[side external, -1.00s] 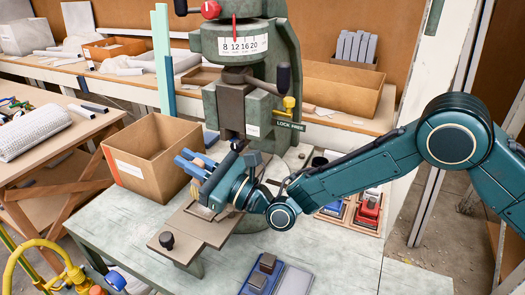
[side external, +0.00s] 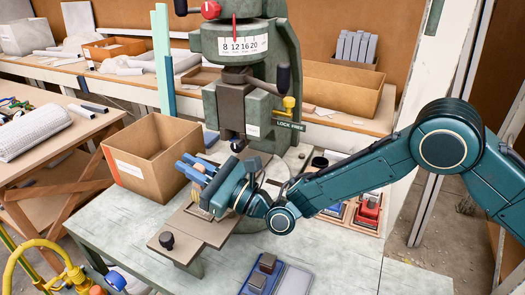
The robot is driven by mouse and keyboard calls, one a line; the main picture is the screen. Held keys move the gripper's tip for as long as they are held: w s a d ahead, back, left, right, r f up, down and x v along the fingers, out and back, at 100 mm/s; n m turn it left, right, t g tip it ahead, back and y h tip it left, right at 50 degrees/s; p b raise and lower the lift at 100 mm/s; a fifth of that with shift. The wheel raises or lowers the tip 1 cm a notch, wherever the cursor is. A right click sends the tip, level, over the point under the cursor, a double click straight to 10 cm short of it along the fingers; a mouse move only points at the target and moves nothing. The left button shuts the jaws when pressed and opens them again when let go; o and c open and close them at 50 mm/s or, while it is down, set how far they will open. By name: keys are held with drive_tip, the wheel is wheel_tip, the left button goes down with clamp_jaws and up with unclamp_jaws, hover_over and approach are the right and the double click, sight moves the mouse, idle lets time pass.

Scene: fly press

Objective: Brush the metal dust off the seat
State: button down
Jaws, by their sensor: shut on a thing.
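The green fly press (side external: 243,75) stands at the back of the table, its dark ram above the work area. A brown plate assembly (side external: 190,228) with a black knob (side external: 166,240) extends forward from under it. My gripper (side external: 194,170) is low over this plate, with its blue fingers pointing left. It is shut on a brush, whose pale handle (side external: 199,167) shows between the fingers. Pale bristles (side external: 201,203) show below, close to the plate; I cannot tell whether they touch it. My gripper hides much of the seat area. Metal dust is too small to make out.
An open cardboard box (side external: 152,160) stands close left of my gripper. A tray with red and blue blocks (side external: 368,208) is at the right. A blue case (side external: 272,276) lies at the front. The table's front right is clear.

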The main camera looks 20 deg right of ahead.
sight(204, 172)
drive_tip(key=shift+f, duration=0.1)
drive_tip(key=shift+s+d, duration=0.1)
drive_tip(key=shift+d, duration=0.05)
drive_tip(key=shift+s+d, duration=1.3)
drive_tip(key=shift+s, duration=0.05)
drive_tip(key=shift+f, duration=0.1)
drive_tip(key=shift+w+a, duration=1.45)
drive_tip(key=shift+r, duration=0.2)
drive_tip(key=shift+r, duration=2.95)
